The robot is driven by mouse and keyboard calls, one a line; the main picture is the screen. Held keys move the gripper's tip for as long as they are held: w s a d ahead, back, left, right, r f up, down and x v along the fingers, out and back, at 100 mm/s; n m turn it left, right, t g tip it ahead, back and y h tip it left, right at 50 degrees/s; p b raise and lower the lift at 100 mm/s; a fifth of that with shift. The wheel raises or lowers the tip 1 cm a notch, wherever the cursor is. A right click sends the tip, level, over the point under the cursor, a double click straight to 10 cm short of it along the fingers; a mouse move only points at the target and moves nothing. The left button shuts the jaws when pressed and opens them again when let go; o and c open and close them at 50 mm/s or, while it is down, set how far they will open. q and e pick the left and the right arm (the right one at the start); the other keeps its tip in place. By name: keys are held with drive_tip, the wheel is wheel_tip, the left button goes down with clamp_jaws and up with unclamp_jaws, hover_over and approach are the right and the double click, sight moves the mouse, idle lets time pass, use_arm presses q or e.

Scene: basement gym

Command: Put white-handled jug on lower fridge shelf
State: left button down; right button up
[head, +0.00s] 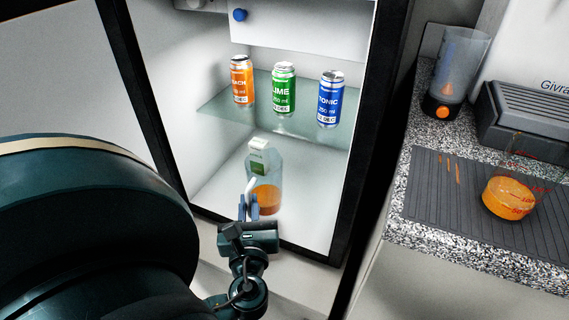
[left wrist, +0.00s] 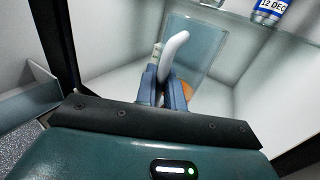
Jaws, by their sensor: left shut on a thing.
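The clear jug (head: 268,170) has a white handle, a pale label and orange liquid at its bottom. It is upright inside the open fridge, over the lower shelf (head: 225,182) and below the glass shelf. I cannot tell whether its base touches the surface. My left gripper (head: 248,207) is shut on the white handle, on the jug's near side. In the left wrist view, the blue fingers (left wrist: 163,88) close around the handle (left wrist: 171,54), with the clear jug body (left wrist: 198,45) behind. My right gripper is not in view.
An orange can (head: 242,80), a green can (head: 284,90) and a blue can (head: 330,98) stand on the glass shelf (head: 220,106) above. The lower shelf has free room around the jug. On the counter right are a measuring jug (head: 510,198) with orange liquid and a blender (head: 460,70).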

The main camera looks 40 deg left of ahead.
use_arm(q)
drive_tip(key=w+a+b, duration=0.1)
drive_tip(key=w+a, duration=0.2)
drive_tip(key=w, duration=0.5)
drive_tip(key=w+a+b, duration=0.2)
drive_tip(key=w, duration=0.6)
wheel_tip(320, 180, down, 7)
drive_tip(key=b, duration=0.3)
drive_tip(key=shift+a+b, duration=0.1)
drive_tip(key=shift+b, duration=0.3)
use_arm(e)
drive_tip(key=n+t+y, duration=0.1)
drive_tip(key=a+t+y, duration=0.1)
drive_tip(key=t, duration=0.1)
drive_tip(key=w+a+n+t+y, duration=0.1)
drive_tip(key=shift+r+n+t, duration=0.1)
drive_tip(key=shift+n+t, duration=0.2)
use_arm(q)
drive_tip(key=shift+f, duration=0.2)
drive_tip(key=c, duration=1.5)
unclamp_jaws()
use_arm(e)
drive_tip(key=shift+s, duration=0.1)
